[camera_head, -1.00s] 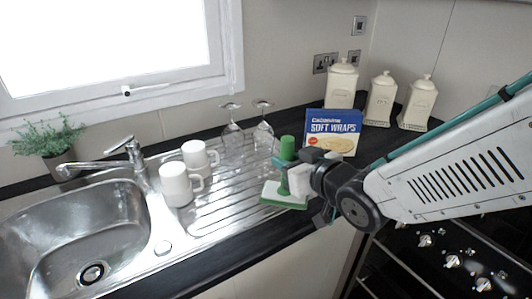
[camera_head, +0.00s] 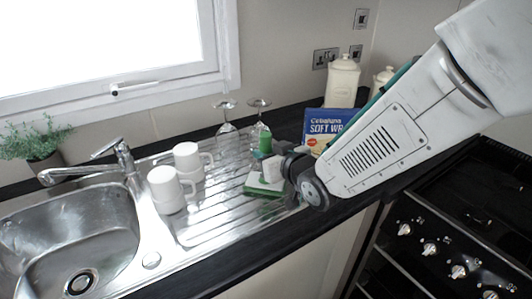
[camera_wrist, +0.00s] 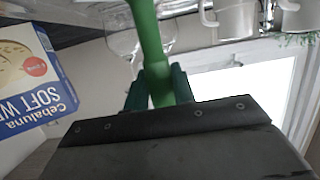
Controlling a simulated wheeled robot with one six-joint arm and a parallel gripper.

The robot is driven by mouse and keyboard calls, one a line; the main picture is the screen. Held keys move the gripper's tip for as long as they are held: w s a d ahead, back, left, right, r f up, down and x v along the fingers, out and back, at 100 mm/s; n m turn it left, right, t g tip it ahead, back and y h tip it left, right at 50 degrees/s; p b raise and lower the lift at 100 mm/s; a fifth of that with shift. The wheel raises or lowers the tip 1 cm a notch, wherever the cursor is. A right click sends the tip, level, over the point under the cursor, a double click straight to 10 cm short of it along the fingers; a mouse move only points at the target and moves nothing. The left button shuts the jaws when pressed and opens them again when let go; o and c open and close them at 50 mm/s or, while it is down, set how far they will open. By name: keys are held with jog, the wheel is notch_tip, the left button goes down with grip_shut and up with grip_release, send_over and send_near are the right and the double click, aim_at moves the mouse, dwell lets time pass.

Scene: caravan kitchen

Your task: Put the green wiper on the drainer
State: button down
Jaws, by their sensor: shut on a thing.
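The green wiper (camera_head: 265,143) has an upright green handle and a flat white and green head (camera_head: 260,188). My gripper (camera_head: 273,168) is shut on its handle, which also shows between the fingers in the wrist view (camera_wrist: 150,50). The wiper is at the right end of the ribbed steel drainer (camera_head: 215,210), with its head low over or on the ribs. I cannot tell whether the head touches the steel. The gripper and arm hide part of the wiper.
Two white mugs (camera_head: 167,190) stand on the drainer's left side, with upturned wine glasses (camera_head: 228,130) behind. A blue soft wraps box (camera_head: 325,125) stands behind my arm near a cream canister (camera_head: 341,82). The sink (camera_head: 70,240) lies left; the hob is right.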

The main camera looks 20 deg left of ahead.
jog(key=shift+f, duration=0.1)
jog(key=c, duration=1.2)
grip_release()
jog(key=shift+o, duration=0.2)
